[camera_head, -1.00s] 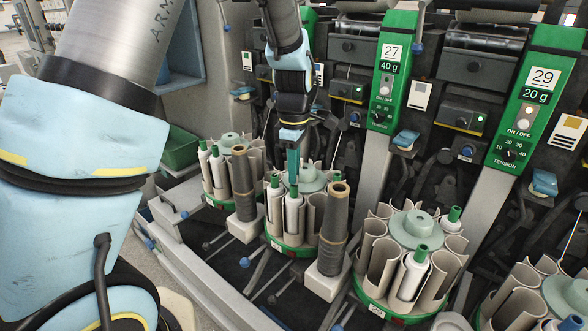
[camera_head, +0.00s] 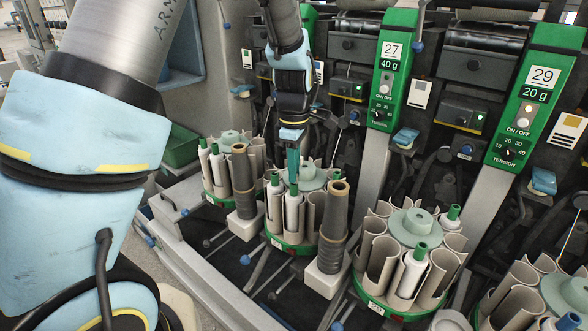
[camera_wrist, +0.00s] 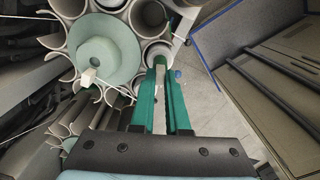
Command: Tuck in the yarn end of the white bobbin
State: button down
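My gripper (camera_head: 293,178) points down with its teal fingers just above a carousel of beige tubes. Under it a white bobbin (camera_head: 293,212) with a green tip stands upright in a front tube. In the wrist view the two teal fingers (camera_wrist: 159,72) show a narrow gap between them, and a green bobbin tip (camera_wrist: 160,60) lies at their ends. I cannot tell whether they touch it. Another white bobbin (camera_head: 274,208) stands just left.
The carousel's green rim (camera_head: 290,247) has a brown cone post (camera_head: 333,225) close on its right and another (camera_head: 243,180) on its left. More carousels (camera_head: 410,300) stand on both sides. Green tension panels (camera_head: 386,75) rise behind. A pale hub (camera_wrist: 105,50) fills the wrist view's upper left.

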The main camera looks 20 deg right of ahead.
jog(key=shift+c, duration=1.8)
grip_release()
jog(key=shift+r+p, duration=3.2)
jog(key=shift+r, duration=0.35)
